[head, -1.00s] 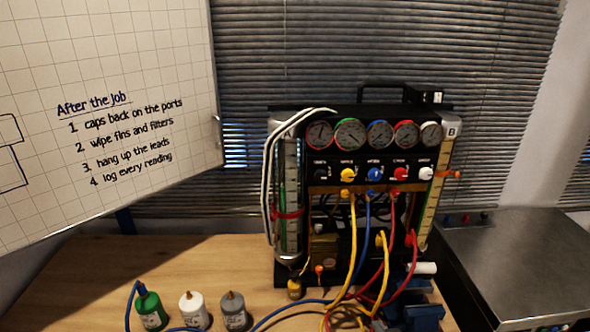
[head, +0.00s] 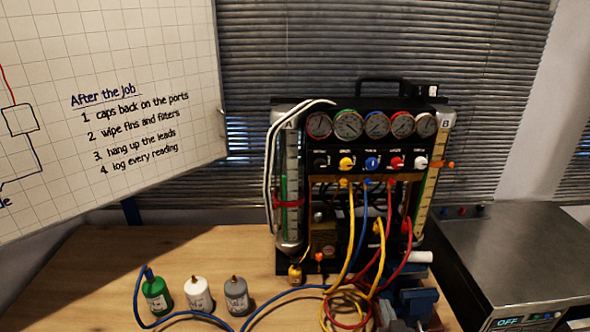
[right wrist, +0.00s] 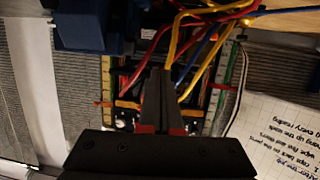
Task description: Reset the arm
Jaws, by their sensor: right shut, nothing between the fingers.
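My right gripper (right wrist: 160,74) shows in the right wrist view, its two dark fingers together and empty. In that view, which is upside down, the gauge rig lies behind the fingers, with yellow, red and blue hoses (right wrist: 188,20) above them. I cannot tell how far the fingertips are from the hoses. Neither gripper is visible in the head view. There the black gauge rig (head: 370,142) stands upright on the wooden bench, with a row of round gauges above coloured knobs.
The wooden bench (head: 100,270) has free room at left. Green, white and grey canisters (head: 198,294) stand near its front. A blue vise-like block (head: 415,300) sits at the rig's lower right. A metal-topped unit (head: 510,255) reading OFF is at right. A whiteboard (head: 110,40) hangs at left.

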